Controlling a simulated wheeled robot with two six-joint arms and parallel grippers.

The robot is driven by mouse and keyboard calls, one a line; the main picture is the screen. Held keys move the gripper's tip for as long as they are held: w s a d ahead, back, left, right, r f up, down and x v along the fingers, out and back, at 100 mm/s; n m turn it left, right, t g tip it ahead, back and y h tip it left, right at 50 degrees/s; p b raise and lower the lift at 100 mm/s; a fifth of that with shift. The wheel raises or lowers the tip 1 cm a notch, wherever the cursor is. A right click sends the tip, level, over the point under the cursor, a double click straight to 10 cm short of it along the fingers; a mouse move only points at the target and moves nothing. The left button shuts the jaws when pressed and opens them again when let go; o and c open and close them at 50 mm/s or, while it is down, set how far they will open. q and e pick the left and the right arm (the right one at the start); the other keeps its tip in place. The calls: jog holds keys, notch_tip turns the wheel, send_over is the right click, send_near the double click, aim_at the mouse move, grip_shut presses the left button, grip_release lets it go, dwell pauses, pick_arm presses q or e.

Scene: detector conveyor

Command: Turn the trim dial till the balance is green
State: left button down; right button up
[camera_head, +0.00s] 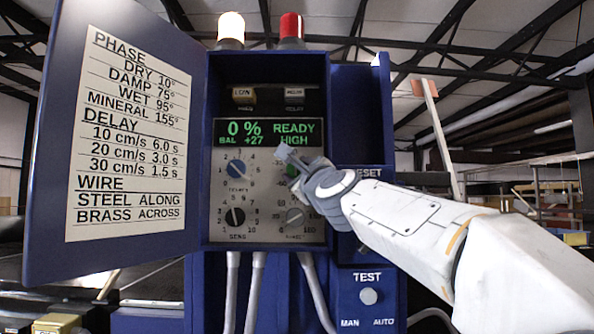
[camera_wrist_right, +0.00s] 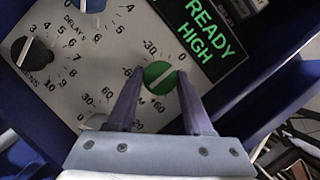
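The trim dial is a small green knob (camera_wrist_right: 160,75) with a white line, on the grey control panel (camera_head: 221,215). Its scale shows -30, 0 and +60 in the right wrist view. My right gripper (camera_head: 291,160) reaches it from the right. In the right wrist view the fingertips (camera_wrist_right: 160,72) stand on either side of the knob, with a narrow gap seeming to show at each side. In the head view the gripper mostly covers the knob. The display (camera_head: 268,132) reads 0 %, BAL +27, READY and HIGH in green letters. My left gripper is not in view.
A blue dial (camera_head: 236,169), a black dial (camera_head: 235,216) and a grey dial (camera_head: 294,217) share the panel. The open cabinet door (camera_head: 45,180) with a printed chart stands at left. A TEST button (camera_head: 368,296) is below right. White and red lamps are on top.

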grip_shut()
jog(key=shift+r+n+g+p, duration=0.15)
jog(key=shift+n+g+p, duration=0.2)
jog(key=shift+n, duration=0.15)
jog(key=shift+r+n+g+p, duration=0.1)
jog(key=shift+n+g+p, duration=0.6)
jog(key=shift+n+p, duration=1.3)
jog(key=shift+n+g+p, duration=0.65)
jog(key=shift+n+p, duration=1.2)
jog(key=shift+p, duration=0.3)
jog(key=shift+r+n+g+p, duration=0.1)
jog(key=shift+n+g+p, duration=0.6)
jog(key=shift+n+p, duration=1.3)
jog(key=shift+f, duration=0.1)
